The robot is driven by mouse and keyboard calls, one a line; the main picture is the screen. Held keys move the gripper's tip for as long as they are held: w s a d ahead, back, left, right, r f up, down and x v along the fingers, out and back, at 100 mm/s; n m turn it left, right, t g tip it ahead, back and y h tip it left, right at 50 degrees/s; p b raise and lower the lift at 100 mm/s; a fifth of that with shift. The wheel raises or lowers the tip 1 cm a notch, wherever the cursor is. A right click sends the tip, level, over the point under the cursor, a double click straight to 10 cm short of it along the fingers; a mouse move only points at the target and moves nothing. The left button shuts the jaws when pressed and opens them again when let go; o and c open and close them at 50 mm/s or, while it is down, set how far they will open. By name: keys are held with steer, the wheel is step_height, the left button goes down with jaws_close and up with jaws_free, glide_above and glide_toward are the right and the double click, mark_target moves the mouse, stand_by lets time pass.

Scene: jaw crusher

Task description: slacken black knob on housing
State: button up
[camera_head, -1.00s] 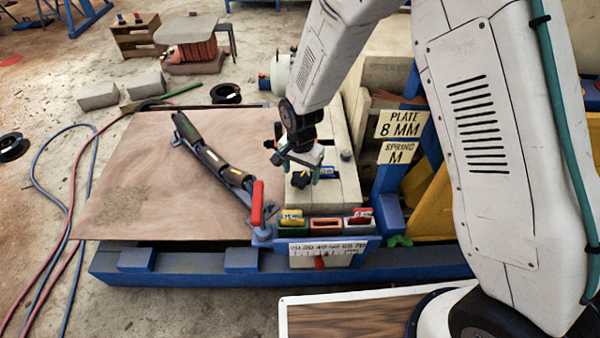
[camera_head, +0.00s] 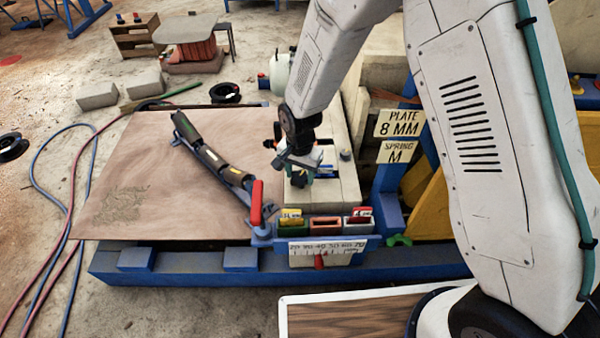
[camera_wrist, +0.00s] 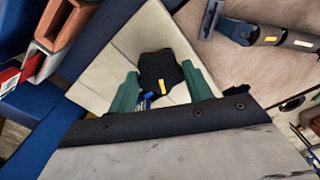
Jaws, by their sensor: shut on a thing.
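The black knob (camera_wrist: 163,78) is a lobed star shape with a yellow mark on top. It sits on the pale housing (camera_wrist: 118,62), which also shows in the head view (camera_head: 346,187). My gripper (camera_wrist: 165,88) has its green fingers on either side of the knob and is shut on it. In the head view my gripper (camera_head: 300,176) points down at the housing top, and the knob (camera_head: 299,180) is mostly hidden beneath it.
A red-handled lever (camera_head: 257,204) stands left of the housing. Coloured slots (camera_head: 324,225) and a scale plate (camera_head: 325,250) are at its front. Signs reading "PLATE 8 MM" (camera_head: 399,124) and "SPRING M" (camera_head: 398,151) hang at right. A brown sheet (camera_head: 150,180) lies left.

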steer(key=n, duration=0.4)
steer(key=shift+n, duration=0.4)
steer(key=n, duration=0.9)
steer(key=shift+n, duration=1.9)
steer(key=o, duration=1)
